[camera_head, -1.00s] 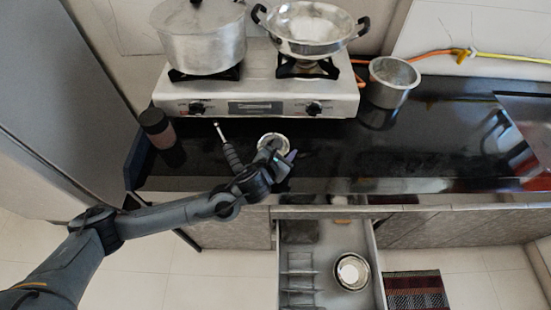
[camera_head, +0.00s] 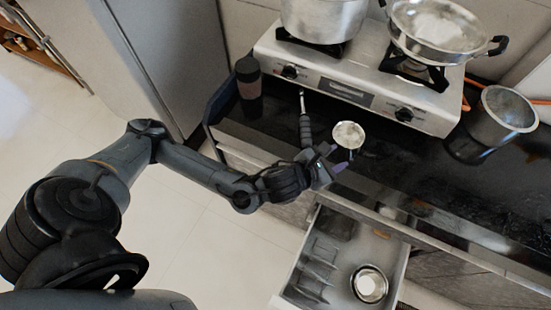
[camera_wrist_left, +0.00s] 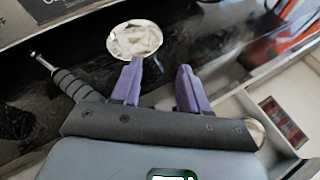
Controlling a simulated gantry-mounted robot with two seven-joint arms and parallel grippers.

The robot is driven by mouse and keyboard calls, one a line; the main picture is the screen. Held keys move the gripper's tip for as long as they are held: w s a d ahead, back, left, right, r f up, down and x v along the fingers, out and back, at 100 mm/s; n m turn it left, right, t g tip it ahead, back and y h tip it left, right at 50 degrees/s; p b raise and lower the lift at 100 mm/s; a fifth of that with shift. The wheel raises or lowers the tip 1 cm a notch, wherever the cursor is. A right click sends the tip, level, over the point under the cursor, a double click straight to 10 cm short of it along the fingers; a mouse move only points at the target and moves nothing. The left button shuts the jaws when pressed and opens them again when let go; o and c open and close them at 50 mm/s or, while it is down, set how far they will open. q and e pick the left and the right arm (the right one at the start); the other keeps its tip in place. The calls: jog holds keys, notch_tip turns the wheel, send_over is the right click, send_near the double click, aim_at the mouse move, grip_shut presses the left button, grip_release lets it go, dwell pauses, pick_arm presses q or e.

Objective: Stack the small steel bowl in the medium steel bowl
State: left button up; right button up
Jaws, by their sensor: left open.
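The small steel bowl (camera_head: 349,135) sits on the black counter, just beyond my left gripper (camera_head: 332,160). In the left wrist view the bowl (camera_wrist_left: 134,40) lies past the tip of the left finger, left of the finger gap. Whether finger and bowl touch cannot be told. The left gripper (camera_wrist_left: 160,65) is open, its purple fingers apart with nothing between them. A larger steel bowl (camera_head: 369,285), which I take as the medium one, stands in the open drawer below the counter. My right gripper is out of view.
A dark-handled tool (camera_head: 305,122) is close left of the gripper. A dark cup (camera_head: 248,79) stands at the counter's left end. The stove (camera_head: 347,88) carries a pot (camera_head: 322,20) and a pan (camera_head: 432,30). A steel container (camera_head: 497,118) stands right. The open drawer (camera_head: 325,260) has dividers.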

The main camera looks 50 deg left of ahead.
pick_arm(q)
jog(key=s+d+f+n+g+h, duration=0.1)
jog(key=s+d+f+n+g, duration=0.3)
jog(key=n, duration=0.6)
jog(key=s+a+f+n+g, duration=0.2)
jog(key=s+n, duration=0.7)
jog(key=n, duration=0.7)
jog(key=shift+s+a+f+n, duration=0.2)
jog(key=shift+f+n, duration=0.2)
jog(key=shift+f, duration=0.2)
jog(key=s+a+f+n+g, duration=0.1)
jog(key=s+a+n, duration=0.1)
jog(key=n, duration=0.1)
jog(key=s+a+f+n+g, duration=0.1)
jog(key=s+n, duration=0.2)
jog(key=s+a+f+n+g+y, duration=0.1)
jog(key=s+a+f+n, duration=0.1)
jog(key=n, duration=0.1)
jog(key=shift+s+a+n, duration=0.35)
jog(key=shift+s+n, duration=0.05)
jog(key=shift+c, duration=0.9)
jog(key=shift+s+a+n, duration=0.25)
jog(key=shift+s+n, duration=0.1)
jog(key=shift+n, duration=0.05)
